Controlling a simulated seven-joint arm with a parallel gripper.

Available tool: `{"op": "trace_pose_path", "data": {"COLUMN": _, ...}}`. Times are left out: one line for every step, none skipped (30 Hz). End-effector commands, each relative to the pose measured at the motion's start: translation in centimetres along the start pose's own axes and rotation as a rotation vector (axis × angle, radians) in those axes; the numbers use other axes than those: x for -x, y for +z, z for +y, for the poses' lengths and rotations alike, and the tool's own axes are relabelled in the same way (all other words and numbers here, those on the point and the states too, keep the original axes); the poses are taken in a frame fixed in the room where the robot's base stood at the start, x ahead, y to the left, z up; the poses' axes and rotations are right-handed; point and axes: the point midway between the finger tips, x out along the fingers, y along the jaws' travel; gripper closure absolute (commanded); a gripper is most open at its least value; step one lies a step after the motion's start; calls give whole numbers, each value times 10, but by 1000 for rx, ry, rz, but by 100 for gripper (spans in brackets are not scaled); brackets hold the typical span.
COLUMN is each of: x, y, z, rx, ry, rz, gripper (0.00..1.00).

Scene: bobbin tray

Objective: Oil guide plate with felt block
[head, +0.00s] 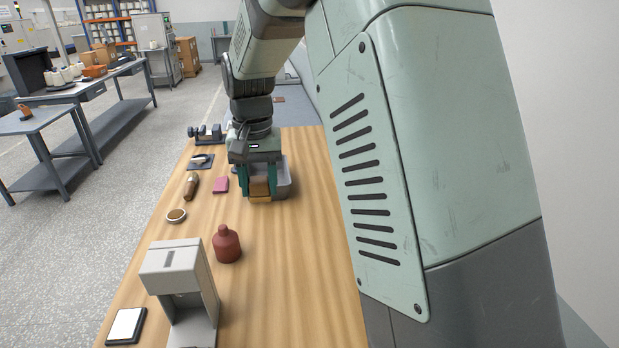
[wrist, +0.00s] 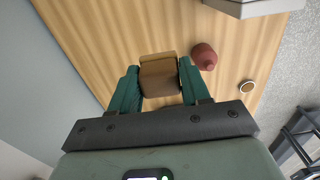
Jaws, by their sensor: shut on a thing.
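My gripper (head: 259,183) is shut on a brown block with a tan lower part, which I take for the felt block (head: 260,189). In the wrist view the block (wrist: 160,78) sits between the two teal fingers of my gripper (wrist: 160,72). In the head view it is over the far part of the wooden table, in front of a grey tray (head: 284,180). I cannot tell whether the block touches the table or tray. A small dark plate (head: 207,160) with something pale on it lies behind left; I cannot tell if it is the guide plate.
A red bottle (head: 227,246) and a grey open-fronted stand (head: 177,262) are nearer. A pink block (head: 221,185), a brown-handled tool (head: 191,187) and a round dish (head: 176,215) lie left. A black-framed white pad (head: 126,325) lies front left. The table's right side is clear.

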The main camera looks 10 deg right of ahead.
Motion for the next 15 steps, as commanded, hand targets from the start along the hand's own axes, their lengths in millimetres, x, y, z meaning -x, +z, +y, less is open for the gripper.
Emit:
{"op": "trace_pose_path", "data": {"x": -8, "y": -4, "z": -28, "rx": 7, "ry": 0, "rz": -3, "gripper": 78}}
{"op": "trace_pose_path", "data": {"x": -12, "y": -6, "z": -42, "rx": 3, "ry": 0, "rz": -3, "gripper": 78}}
{"op": "trace_pose_path", "data": {"x": -17, "y": -8, "z": -61, "rx": 0, "ry": 1, "rz": -4, "gripper": 78}}
{"op": "trace_pose_path", "data": {"x": -20, "y": -9, "z": -76, "rx": -4, "ry": 0, "rz": -3, "gripper": 78}}
{"op": "trace_pose_path", "data": {"x": -24, "y": -10, "z": -90, "rx": -7, "ry": 0, "rz": -2, "gripper": 78}}
{"op": "trace_pose_path", "data": {"x": -30, "y": -10, "z": -110, "rx": -10, "ry": 0, "rz": -2, "gripper": 78}}
{"op": "trace_pose_path", "data": {"x": -34, "y": -9, "z": -124, "rx": -13, "ry": 0, "rz": -2, "gripper": 78}}
{"op": "trace_pose_path", "data": {"x": -37, "y": -8, "z": -139, "rx": -15, "ry": 1, "rz": -2, "gripper": 78}}
{"op": "trace_pose_path", "data": {"x": -42, "y": -5, "z": -158, "rx": -18, "ry": 1, "rz": -2, "gripper": 78}}
{"op": "trace_pose_path", "data": {"x": -47, "y": -3, "z": -171, "rx": -21, "ry": 1, "rz": -3, "gripper": 78}}
{"op": "trace_pose_path", "data": {"x": -50, "y": 0, "z": -184, "rx": -24, "ry": 1, "rz": -2, "gripper": 78}}
{"op": "trace_pose_path", "data": {"x": -55, "y": 3, "z": -201, "rx": -27, "ry": 0, "rz": -1, "gripper": 78}}
{"op": "trace_pose_path", "data": {"x": -59, "y": 6, "z": -214, "rx": -29, "ry": 0, "rz": -1, "gripper": 78}}
{"op": "trace_pose_path", "data": {"x": -62, "y": 10, "z": -226, "rx": -31, "ry": 0, "rz": -1, "gripper": 78}}
{"op": "trace_pose_path", "data": {"x": -66, "y": 15, "z": -241, "rx": -34, "ry": 0, "rz": -2, "gripper": 78}}
